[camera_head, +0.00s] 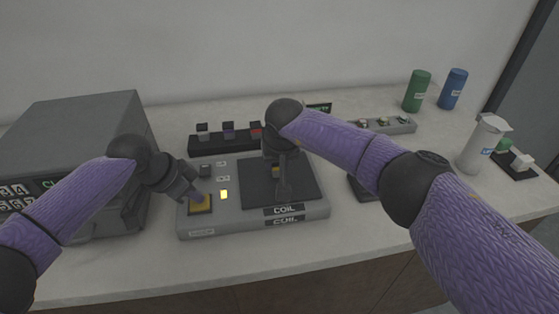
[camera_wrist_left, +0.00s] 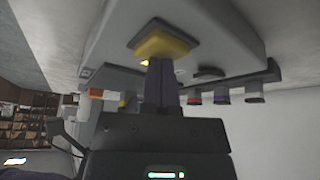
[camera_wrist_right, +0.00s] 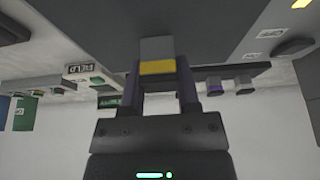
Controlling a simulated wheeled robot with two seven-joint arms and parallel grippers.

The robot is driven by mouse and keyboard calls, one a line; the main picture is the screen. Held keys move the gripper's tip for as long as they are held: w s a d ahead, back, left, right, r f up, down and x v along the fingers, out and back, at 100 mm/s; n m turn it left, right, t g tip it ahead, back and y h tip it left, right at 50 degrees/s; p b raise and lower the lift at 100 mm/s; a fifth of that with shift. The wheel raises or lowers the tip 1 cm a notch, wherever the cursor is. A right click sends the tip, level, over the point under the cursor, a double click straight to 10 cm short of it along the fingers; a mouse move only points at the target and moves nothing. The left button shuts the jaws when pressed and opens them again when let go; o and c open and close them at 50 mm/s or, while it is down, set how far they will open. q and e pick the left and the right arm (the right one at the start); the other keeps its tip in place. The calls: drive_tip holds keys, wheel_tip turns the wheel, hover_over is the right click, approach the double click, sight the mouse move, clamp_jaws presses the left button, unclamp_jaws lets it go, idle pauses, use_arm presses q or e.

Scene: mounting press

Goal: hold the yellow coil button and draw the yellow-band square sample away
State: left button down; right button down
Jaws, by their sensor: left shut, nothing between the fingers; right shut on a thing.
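The grey coil unit (camera_head: 255,218) carries a dark square plate (camera_head: 305,185), a yellow coil button (camera_head: 200,207) and a lit yellow lamp (camera_head: 224,194). My left gripper (camera_head: 192,193) is shut and empty, with its tips down at the button. In the left wrist view the tips meet the near edge of the yellow button (camera_wrist_left: 165,48). My right gripper (camera_head: 277,168) is shut on the yellow-band square sample (camera_wrist_right: 157,66), a grey block with a yellow band, over the dark plate. The arm partly hides it in the head view. I cannot tell whether its base touches the plate.
A dark rack (camera_head: 228,142) with several coloured-band samples stands behind the unit. A big grey machine (camera_head: 75,130) is at the left. A small grey panel (camera_head: 395,125), green bottle (camera_head: 417,90), blue bottle (camera_head: 453,88) and white jug (camera_head: 484,143) stand right. The front counter strip is clear.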

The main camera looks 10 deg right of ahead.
drive_tip(key=shift+d, duration=1.9)
drive_tip(key=d+r, duration=0.4)
drive_tip(key=r, duration=0.5)
drive_tip(key=d+r, duration=0.4)
drive_tip(key=r, duration=0.5)
idle(0.5)
